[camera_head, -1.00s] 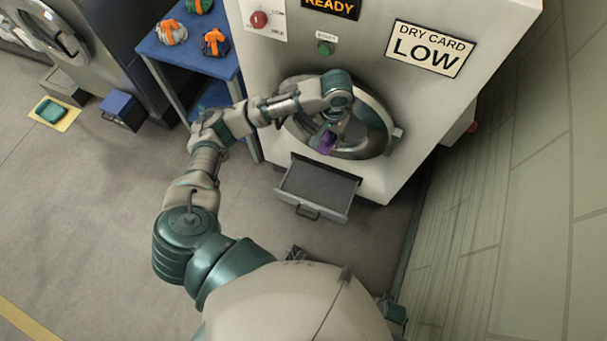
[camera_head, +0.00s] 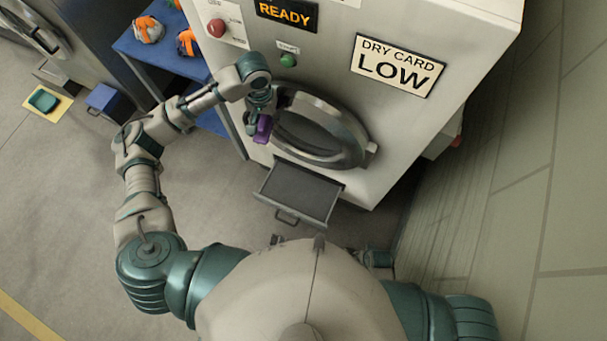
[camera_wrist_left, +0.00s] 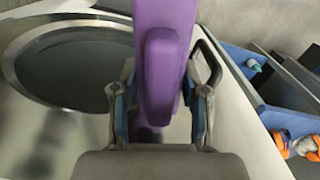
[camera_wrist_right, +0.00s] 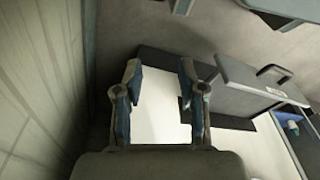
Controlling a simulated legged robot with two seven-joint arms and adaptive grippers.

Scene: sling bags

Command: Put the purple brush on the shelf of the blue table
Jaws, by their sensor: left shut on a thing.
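The purple brush (camera_head: 263,128) is held by my left gripper (camera_head: 262,112) in front of the left edge of the machine's round door opening. In the left wrist view the brush (camera_wrist_left: 160,70) stands between the two fingers of my left gripper (camera_wrist_left: 160,105), which are shut on it. The blue table (camera_head: 160,50) stands at the upper left, left of the machine. Its lower shelf (camera_head: 213,122) shows partly under the top, behind my left arm. My right gripper (camera_wrist_right: 157,95) is open and empty in the right wrist view.
The machine (camera_head: 400,120) has a round door ring (camera_head: 345,120) and a pulled-out grey drawer (camera_head: 298,190) below it. Orange-strapped bundles (camera_head: 148,30) lie on the table top. A blue bin (camera_head: 102,98) and a green item on a yellow mat (camera_head: 45,102) are on the floor.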

